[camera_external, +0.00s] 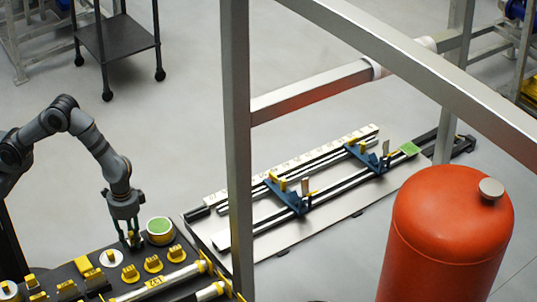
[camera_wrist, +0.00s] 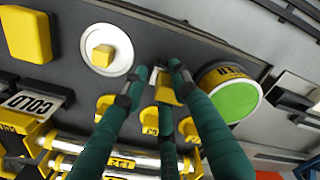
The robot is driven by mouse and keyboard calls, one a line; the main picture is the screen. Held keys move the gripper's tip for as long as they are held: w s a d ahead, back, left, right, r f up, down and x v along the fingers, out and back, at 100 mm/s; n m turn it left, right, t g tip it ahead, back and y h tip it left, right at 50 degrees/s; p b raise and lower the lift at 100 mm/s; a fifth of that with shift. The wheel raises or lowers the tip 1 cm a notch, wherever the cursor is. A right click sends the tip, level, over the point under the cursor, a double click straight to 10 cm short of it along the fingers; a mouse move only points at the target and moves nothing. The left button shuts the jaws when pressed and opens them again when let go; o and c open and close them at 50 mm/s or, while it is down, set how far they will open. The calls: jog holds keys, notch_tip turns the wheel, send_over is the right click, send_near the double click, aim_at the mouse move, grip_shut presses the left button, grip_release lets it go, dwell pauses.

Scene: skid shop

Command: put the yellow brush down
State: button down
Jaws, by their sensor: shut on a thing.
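My gripper (camera_external: 133,238) points down at the dark panel (camera_external: 205,285) at lower left in the outside view. In the wrist view its green fingers (camera_wrist: 160,75) are closed around a small yellow block-like piece with a pale edge, which I take as the yellow brush (camera_wrist: 167,92). The fingers hide part of it, and it cannot be made out in the outside view. The brush is between a white disc (camera_wrist: 106,50) and a green-topped round container (camera_wrist: 235,100). Whether it touches the panel is unclear.
Several yellow knob-like pieces (camera_external: 153,264) stand close in front of my gripper, with labelled metal tubes (camera_wrist: 120,160) beyond them. A yellow block (camera_wrist: 27,35) is at the wrist view's upper left. A grey frame post (camera_external: 237,150) and a red tank (camera_external: 448,235) stand to the right.

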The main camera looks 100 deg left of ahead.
aim_at(129, 234)
jog(key=shift+f, duration=0.15)
jog(key=c, duration=1.4)
grip_release()
notch_tip(129, 234, up, 12)
jog(key=shift+r+b, duration=0.2)
jog(key=shift+b, duration=0.25)
